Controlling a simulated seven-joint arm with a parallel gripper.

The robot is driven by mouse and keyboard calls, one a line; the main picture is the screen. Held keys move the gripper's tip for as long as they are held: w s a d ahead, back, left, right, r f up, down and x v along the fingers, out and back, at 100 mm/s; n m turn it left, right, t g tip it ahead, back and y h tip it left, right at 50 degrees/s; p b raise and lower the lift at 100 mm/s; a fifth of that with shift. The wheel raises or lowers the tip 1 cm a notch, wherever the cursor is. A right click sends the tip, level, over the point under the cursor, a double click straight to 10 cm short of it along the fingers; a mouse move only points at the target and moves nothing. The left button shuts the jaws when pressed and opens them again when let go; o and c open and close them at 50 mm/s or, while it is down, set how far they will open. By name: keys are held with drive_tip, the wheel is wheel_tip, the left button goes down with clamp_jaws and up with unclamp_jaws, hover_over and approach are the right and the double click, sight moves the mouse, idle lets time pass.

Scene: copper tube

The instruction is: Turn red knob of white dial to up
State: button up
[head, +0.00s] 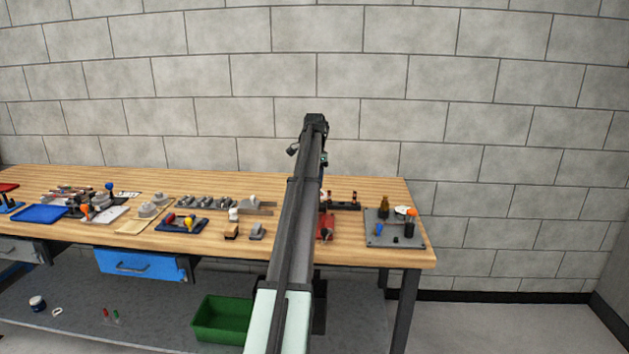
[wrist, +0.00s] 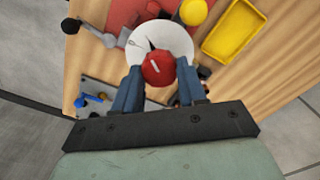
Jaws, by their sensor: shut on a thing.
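In the wrist view, the red knob (wrist: 158,68) is round, with a short white mark on its top. It sits at the near edge of the round white dial (wrist: 135,42), as seen from above. The dial's face has dark marks, partly covered by the knob. My gripper (wrist: 159,78) has its two blue fingers on either side of the knob and is shut on it. In the head view, the dial, the knob and the gripper's fingers are hidden behind my arm.
A grey plate with a blue-handled part (wrist: 90,99) is at left. In the head view, the wooden bench (head: 350,184) holds many fixtures; a green bin (head: 222,333) sits below.

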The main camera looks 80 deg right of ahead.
drive_tip(key=c, duration=0.3)
drive_tip(key=n, duration=0.3)
drive_tip(key=shift+n, duration=2)
drive_tip(key=o, duration=1.1)
